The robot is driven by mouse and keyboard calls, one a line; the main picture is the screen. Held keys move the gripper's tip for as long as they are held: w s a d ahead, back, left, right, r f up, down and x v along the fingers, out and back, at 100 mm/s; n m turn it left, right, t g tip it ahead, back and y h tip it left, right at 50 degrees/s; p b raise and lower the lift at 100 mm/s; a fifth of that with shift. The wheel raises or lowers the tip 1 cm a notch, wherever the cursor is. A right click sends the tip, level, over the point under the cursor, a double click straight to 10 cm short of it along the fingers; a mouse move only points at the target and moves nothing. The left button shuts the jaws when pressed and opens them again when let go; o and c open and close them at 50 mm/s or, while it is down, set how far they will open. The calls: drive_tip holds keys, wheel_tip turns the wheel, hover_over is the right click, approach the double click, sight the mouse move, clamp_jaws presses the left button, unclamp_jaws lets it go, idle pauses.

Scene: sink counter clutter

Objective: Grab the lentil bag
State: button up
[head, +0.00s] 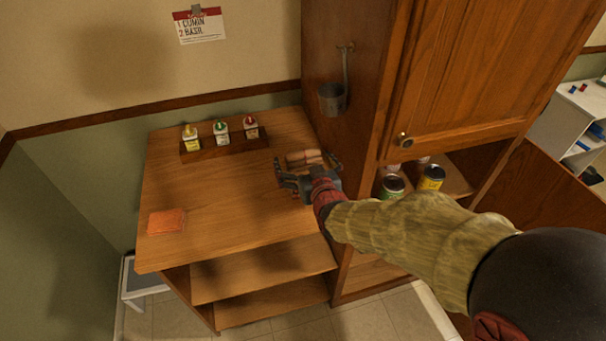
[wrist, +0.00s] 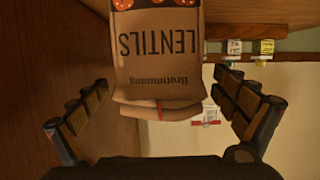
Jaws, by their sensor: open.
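The lentil bag (wrist: 158,60) is a brown paper bag with "LENTILS" printed on it, upside down in the wrist view. In the head view the bag (head: 305,158) stands on the wooden counter near the cabinet side, partly hidden behind my gripper. My gripper (head: 308,176) is open in front of the bag. In the wrist view the two padded fingers of my gripper (wrist: 165,110) are spread to either side of the bag's lower part in the picture. I see a gap on both sides and no clear contact.
A wooden rack (head: 226,142) with several small bottles stands at the counter's back. An orange packet (head: 166,221) lies at the left front. The tall cabinet (head: 335,60) rises close to the right, with a hanging metal cup (head: 332,98). The counter's middle (head: 225,195) is clear.

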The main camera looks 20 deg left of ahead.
drive_tip(key=shift+c, duration=1.2)
drive_tip(key=c, duration=1.5)
drive_tip(key=shift+w+r, duration=0.1)
